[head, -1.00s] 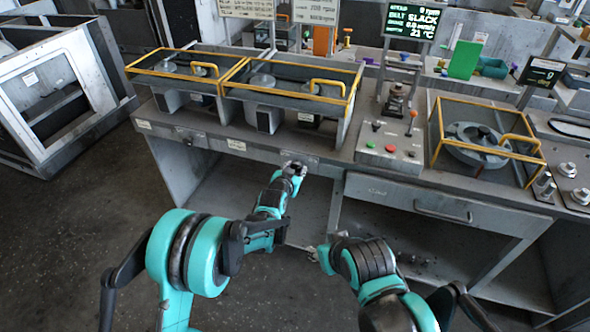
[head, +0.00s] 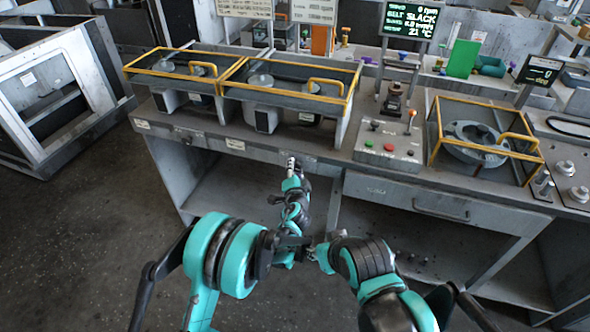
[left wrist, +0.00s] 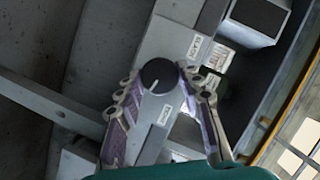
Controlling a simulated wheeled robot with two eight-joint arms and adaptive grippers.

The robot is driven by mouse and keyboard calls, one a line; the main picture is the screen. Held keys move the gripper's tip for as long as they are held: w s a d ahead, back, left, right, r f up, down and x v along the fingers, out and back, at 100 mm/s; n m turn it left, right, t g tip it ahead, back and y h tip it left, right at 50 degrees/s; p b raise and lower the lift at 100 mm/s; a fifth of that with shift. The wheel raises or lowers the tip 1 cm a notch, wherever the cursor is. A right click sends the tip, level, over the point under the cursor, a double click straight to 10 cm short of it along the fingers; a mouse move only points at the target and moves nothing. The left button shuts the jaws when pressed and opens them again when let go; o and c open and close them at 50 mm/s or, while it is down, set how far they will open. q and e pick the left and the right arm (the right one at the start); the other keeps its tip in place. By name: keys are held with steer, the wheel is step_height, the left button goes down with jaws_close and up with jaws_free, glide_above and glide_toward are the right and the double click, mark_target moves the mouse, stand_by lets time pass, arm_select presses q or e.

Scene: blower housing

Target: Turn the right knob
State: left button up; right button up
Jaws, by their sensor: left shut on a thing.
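A round black knob (left wrist: 159,74) with a light pointer line sits on the grey front edge of the bench, seen in the left wrist view. My left gripper (head: 291,165) is at that edge in the head view, below the right section of the yellow-framed housings. In the left wrist view its two fingers (left wrist: 160,88) stand on either side of the knob, and it is shut on it. The gripper hides the knob in the head view. My right gripper (head: 321,257) is low in front of the bench, away from the panel, and its fingers are too small to read.
Yellow-framed housings (head: 233,73) stand on the bench above the left gripper. A control box (head: 390,146) with buttons and a lever is to the right, with another yellow-framed housing (head: 434,131) beyond it. Open shelf space lies below.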

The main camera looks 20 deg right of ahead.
arm_select(q)
steer(key=shift+m, duration=0.5)
steer(key=shift+t, duration=0.3)
steer(key=o, duration=1.2)
steer(key=shift+c, duration=0.2)
step_height(320, 180, up, 10)
